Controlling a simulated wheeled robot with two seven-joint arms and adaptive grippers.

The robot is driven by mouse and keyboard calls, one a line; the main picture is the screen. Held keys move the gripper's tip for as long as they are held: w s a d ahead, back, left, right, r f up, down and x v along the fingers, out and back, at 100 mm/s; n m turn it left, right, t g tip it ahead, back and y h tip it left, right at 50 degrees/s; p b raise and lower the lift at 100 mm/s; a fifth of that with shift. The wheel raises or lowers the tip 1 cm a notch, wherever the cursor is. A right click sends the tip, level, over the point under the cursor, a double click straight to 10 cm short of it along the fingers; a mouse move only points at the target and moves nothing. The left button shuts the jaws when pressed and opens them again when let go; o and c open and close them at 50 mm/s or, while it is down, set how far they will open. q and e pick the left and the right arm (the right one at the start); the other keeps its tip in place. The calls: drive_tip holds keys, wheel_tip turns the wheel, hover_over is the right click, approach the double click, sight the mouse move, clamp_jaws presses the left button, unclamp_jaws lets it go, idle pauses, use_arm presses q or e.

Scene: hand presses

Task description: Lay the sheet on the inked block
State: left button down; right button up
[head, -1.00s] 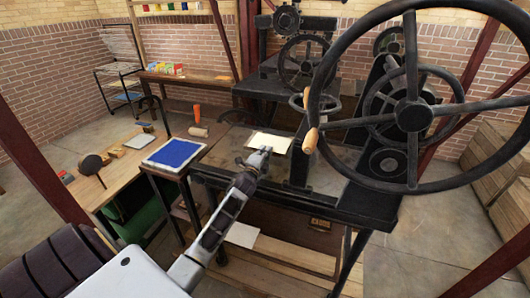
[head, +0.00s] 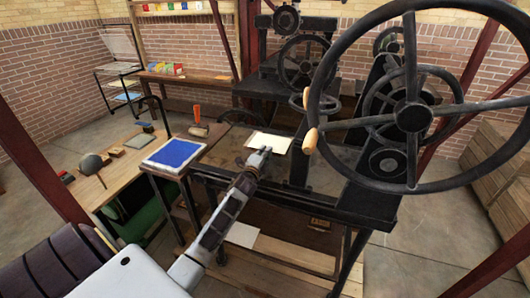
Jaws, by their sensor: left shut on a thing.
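A cream-white sheet (head: 270,142) is at the bed of the large press, right of centre in the head view. My left gripper (head: 259,155) is at its near edge, fingers shut on the sheet; the fingertips are small and hard to make out. I cannot tell whether the sheet touches what is below it. No block shows clearly under the sheet. A bright blue inked slab (head: 174,154) with a pale rim lies on a stand to the left, apart from the gripper. My right gripper is out of view.
The press's large handwheel (head: 412,115) fills the upper right. A roller with an orange handle (head: 197,113) stands behind the slab. A wooden bench (head: 98,187) with tools is at the left. A second press (head: 290,75) stands behind. Open floor shows at the back left.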

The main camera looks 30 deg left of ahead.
use_arm(q)
wheel_tip(320, 180, down, 2)
drive_tip(key=shift+s+f, duration=0.1)
drive_tip(key=shift+s, duration=0.05)
drive_tip(key=c, duration=1.5)
unclamp_jaws()
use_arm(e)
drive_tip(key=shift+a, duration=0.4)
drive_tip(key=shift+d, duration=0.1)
use_arm(q)
drive_tip(key=shift+g, duration=0.3)
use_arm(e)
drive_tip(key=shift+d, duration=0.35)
use_arm(q)
drive_tip(key=shift+o, duration=0.7)
drive_tip(key=shift+a, duration=0.1)
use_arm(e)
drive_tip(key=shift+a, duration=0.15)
use_arm(q)
drive_tip(key=shift+o, duration=0.3)
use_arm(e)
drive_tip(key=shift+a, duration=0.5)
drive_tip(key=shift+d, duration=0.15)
